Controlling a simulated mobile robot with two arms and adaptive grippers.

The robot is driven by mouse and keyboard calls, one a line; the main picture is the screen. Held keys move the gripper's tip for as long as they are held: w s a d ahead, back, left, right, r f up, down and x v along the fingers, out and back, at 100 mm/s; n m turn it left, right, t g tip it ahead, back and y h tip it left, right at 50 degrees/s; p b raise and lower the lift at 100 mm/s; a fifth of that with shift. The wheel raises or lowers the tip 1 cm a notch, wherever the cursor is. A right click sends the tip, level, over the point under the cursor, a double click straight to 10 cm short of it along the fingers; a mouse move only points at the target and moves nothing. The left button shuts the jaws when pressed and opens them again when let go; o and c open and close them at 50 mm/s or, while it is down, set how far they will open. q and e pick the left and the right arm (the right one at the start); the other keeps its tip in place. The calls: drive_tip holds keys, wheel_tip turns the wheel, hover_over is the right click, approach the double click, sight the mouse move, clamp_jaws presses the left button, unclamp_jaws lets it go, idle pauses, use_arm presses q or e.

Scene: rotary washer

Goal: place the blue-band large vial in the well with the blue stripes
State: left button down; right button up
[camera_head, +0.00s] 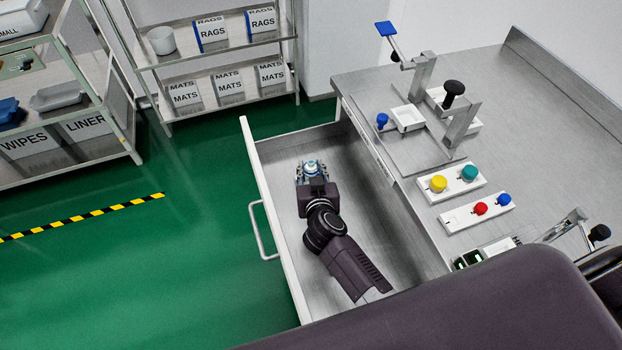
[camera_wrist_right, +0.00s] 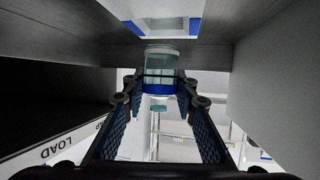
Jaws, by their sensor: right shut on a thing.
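The blue-band large vial (camera_wrist_right: 160,75) is clear with a blue band and sits between the fingers of my right gripper (camera_wrist_right: 158,100) in the wrist view. In the head view my right gripper (camera_head: 311,178) is inside the open drawer, shut on the vial, whose pale teal-and-white top (camera_head: 311,167) shows. A white block with blue stripes (camera_wrist_right: 163,28) is just beyond the vial in the wrist view; I cannot tell if they touch. The well's opening is hidden. My left gripper is not in view.
The drawer (camera_head: 270,193) has raised walls around my right arm. The steel counter (camera_head: 350,90) beside it carries white holders with yellow (camera_head: 438,183), teal (camera_head: 469,173), red (camera_head: 480,208) and blue (camera_head: 503,199) knobs. A clamp fixture (camera_head: 460,127) stands behind them. Shelves stand at the back.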

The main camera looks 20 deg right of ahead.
wheel_tip(320, 180, down, 4)
drive_tip(key=shift+b, duration=1)
drive_tip(key=shift+r, duration=0.1)
drive_tip(key=shift+f, duration=0.2)
drive_tip(key=o, duration=1)
drive_tip(key=shift+s+f, duration=0.1)
